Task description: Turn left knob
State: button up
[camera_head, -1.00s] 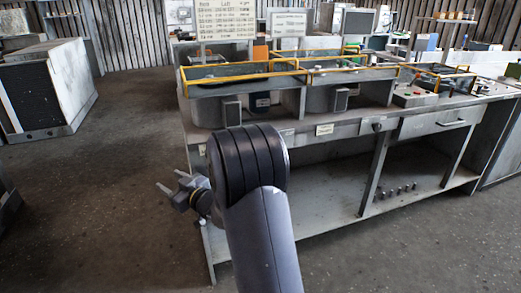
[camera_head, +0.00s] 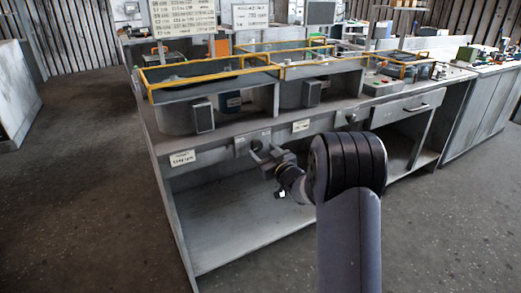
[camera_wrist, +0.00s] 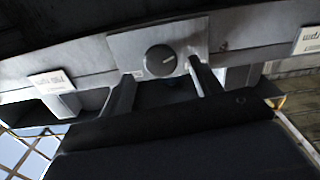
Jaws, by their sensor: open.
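The left knob (camera_wrist: 160,60) is a dark round dial with a pale pointer line, on a light square plate (camera_wrist: 186,33) in the wrist view. In the head view its plate (camera_head: 263,134) is on the bench's front rail, and my gripper largely hides the knob. My gripper (camera_head: 263,153) is open and empty in front of that plate. In the wrist view its fingers (camera_wrist: 163,79) are spread, one to each side of the knob's lower part. I cannot tell whether either finger touches it.
A second knob (camera_head: 351,117) is farther right on the rail, with white labels (camera_head: 182,158) along it. The bench (camera_head: 210,222) has an open lower shelf. Yellow-edged troughs (camera_head: 210,77) stand on top. The floor (camera_head: 90,200) to the left is clear.

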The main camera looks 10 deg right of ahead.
aim_at(256, 145)
jog(key=shift+x, duration=1.45)
jog(key=c, duration=1)
jog(key=shift+o, duration=0.2)
